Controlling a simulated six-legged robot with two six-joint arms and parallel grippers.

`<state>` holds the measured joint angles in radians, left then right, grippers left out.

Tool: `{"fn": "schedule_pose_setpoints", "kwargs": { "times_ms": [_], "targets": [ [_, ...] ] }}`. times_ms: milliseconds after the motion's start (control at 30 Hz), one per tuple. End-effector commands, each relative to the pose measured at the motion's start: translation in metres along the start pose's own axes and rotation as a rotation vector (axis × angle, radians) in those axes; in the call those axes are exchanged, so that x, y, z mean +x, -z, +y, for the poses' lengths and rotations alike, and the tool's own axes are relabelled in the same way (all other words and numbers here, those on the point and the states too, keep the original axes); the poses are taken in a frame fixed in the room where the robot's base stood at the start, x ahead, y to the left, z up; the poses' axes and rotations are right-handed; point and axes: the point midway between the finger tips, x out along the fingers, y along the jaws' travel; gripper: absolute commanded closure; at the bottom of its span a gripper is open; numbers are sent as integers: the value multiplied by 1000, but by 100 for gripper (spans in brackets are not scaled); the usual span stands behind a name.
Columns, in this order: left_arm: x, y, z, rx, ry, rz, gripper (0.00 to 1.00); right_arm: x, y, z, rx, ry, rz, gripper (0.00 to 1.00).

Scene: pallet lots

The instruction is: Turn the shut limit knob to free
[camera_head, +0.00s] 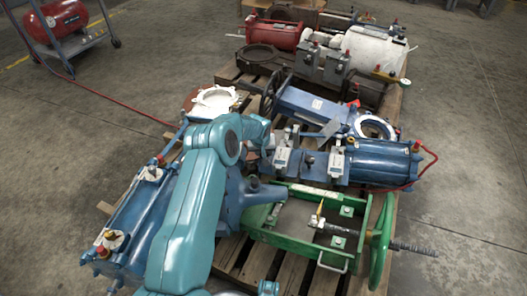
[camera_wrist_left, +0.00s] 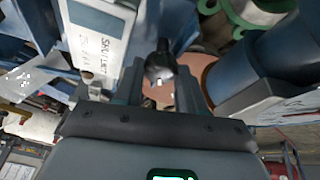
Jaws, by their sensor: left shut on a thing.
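A small dark knob (camera_wrist_left: 160,68) stands between the fingers of my left gripper (camera_wrist_left: 159,88) in the left wrist view. The fingers are closed on its two sides. A pale plate (camera_wrist_left: 103,35) beside it carries lettering that seems to start with "SHUT"; the rest is hard to read. Which way the knob points cannot be told. In the head view my left arm reaches over the pallet to the blue actuator (camera_head: 383,163) with grey boxes (camera_head: 285,162). My left gripper is mostly hidden there behind my wrist.
The wooden pallet (camera_head: 257,262) is crowded. A green frame with a handwheel (camera_head: 381,240) lies in front, another blue actuator (camera_head: 130,225) at left, and red and white units (camera_head: 373,53) behind. A red hose (camera_head: 115,105) crosses the floor to a compressor (camera_head: 57,20).

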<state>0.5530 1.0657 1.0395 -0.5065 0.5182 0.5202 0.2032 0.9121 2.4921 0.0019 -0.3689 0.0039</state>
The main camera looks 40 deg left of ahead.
Motion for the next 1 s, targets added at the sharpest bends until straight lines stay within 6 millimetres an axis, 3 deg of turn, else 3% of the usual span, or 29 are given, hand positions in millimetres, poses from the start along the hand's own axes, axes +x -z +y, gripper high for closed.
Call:
{"fn": "schedule_pose_setpoints", "kwargs": {
  "times_ms": [500,1000],
  "targets": [
    [4,0,4,-455,180,12,91,43,29,14,-22,4,99,57],
    [1,2,5,-822,326,16,91,53,40,17,-30,5,137,57]
  ]
}}
